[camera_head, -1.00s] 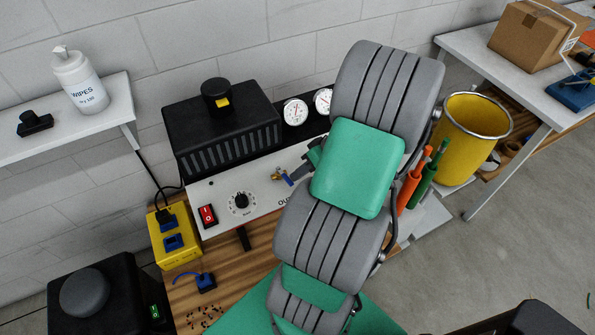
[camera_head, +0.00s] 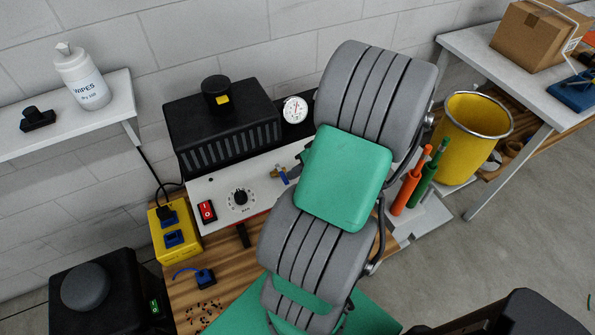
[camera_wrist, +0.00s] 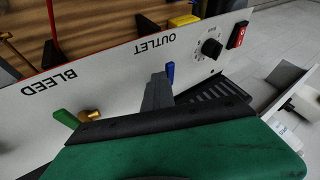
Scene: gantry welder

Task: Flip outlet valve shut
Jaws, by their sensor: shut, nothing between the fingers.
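The outlet valve (camera_head: 281,175) has a blue lever and a brass body on the white front panel of the machine. In the wrist view its blue lever (camera_wrist: 170,71) stands beside the OUTLET lettering. My gripper (camera_wrist: 158,90) is shut and empty, its grey fingertips right beside the blue lever; I cannot tell whether they touch. The brass body is hidden behind the fingers there. In the head view my arm covers most of my gripper. The bleed valve (camera_wrist: 78,117), with green lever and brass body, sits farther left in the wrist view by the BLEED lettering.
The panel also carries a dial (camera_head: 240,198) and a red switch (camera_head: 206,210). A black vented box (camera_head: 222,118) and a gauge (camera_head: 295,109) stand behind. A yellow socket box (camera_head: 174,238) is at left, a yellow bin (camera_head: 470,138) at right. Orange and green tools stand right of my arm.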

